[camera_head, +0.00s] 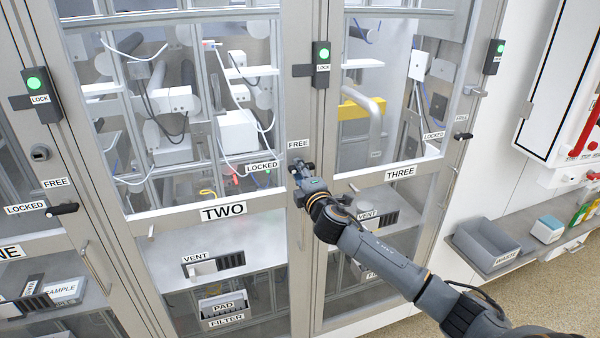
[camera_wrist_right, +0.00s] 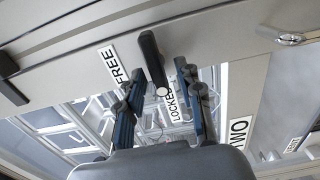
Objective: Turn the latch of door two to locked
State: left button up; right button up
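In the right wrist view the black latch handle (camera_wrist_right: 152,62) reaches between the two fingers of my right gripper (camera_wrist_right: 162,88). The fingers are apart, one on each side of the handle, with gaps visible. The FREE (camera_wrist_right: 115,66) and LOCKED (camera_wrist_right: 178,100) labels flank it. My left gripper is out of view.
Door two (camera_head: 222,211) appears closed, with a lit green lock box (camera_head: 321,65) above the latch. Door three (camera_head: 400,172) is on the right with its own latch (camera_head: 463,136). A grey bin (camera_head: 488,245) stands on the right shelf.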

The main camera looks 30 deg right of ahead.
jog(key=v, duration=1.2)
jog(key=shift+f, duration=0.1)
dwell(0.4)
